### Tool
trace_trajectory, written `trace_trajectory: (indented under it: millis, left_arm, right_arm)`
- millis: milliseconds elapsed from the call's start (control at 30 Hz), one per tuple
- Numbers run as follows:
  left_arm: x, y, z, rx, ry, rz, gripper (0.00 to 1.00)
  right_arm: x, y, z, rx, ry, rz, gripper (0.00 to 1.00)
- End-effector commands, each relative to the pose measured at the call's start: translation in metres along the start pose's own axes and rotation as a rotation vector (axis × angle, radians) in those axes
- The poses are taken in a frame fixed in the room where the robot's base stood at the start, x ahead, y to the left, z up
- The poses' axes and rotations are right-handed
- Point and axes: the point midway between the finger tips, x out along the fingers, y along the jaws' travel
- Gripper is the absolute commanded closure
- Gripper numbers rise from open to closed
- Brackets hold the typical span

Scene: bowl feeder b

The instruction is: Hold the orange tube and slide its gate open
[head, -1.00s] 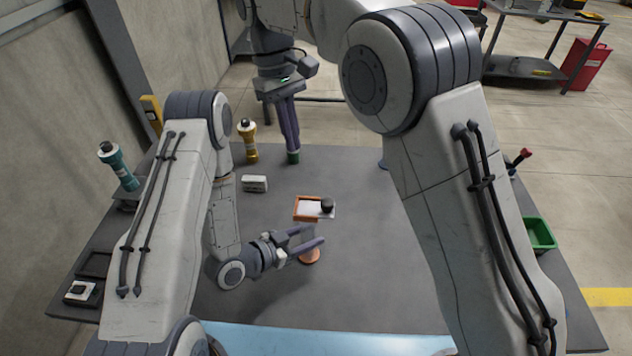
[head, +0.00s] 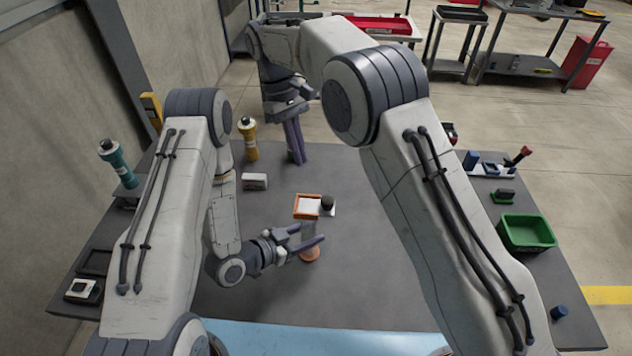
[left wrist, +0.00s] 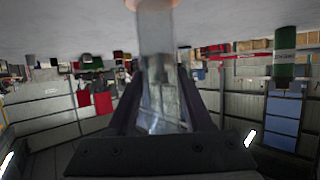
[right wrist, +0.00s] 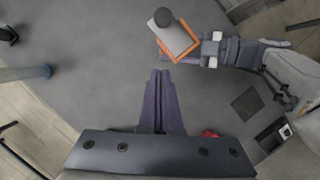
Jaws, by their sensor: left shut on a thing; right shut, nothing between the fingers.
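The orange tube has an orange square frame (head: 298,208) on top, a clear grey column (left wrist: 155,32) and an orange round base (head: 309,255) on the table. A pale sliding gate (head: 311,206) with a black knob (head: 327,202) lies in the frame and juts out on the right. The gate (right wrist: 178,38) and knob (right wrist: 163,17) also show in the right wrist view. My left gripper (head: 313,234) is shut on the column below the frame. My right gripper (head: 297,162) is shut and empty, pointing down behind the tube; its fingers (right wrist: 160,75) are apart from the gate.
A teal tube (head: 118,165) and a yellow tube (head: 248,140) stand at the back left. A white block (head: 255,181) lies left of the orange tube. A green bin (head: 527,238) is at the right edge. The table around the tube is mostly clear.

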Motion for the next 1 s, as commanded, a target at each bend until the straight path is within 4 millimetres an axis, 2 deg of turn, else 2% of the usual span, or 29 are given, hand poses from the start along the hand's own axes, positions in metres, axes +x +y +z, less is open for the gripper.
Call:
trace_trajectory:
  millis: [200,267,600,1000]
  left_arm:
    - [0.0,0.0,0.002,-0.001,-0.005,0.0,1.0]
    - [0.0,0.0,0.001,-0.001,-0.005,0.0,1.0]
    - [0.0,0.0,0.002,-0.001,-0.004,0.0,1.0]
    - [0.0,0.0,0.002,-0.001,-0.004,0.0,1.0]
  right_arm:
    - [0.045,0.0,0.001,0.0,-0.005,-0.001,1.0]
    - [0.055,0.0,0.003,0.001,-0.001,-0.001,1.0]
    - [0.066,0.0,0.033,0.001,0.002,0.0,1.0]
    - [0.068,0.0,0.036,0.001,0.002,0.0,1.0]
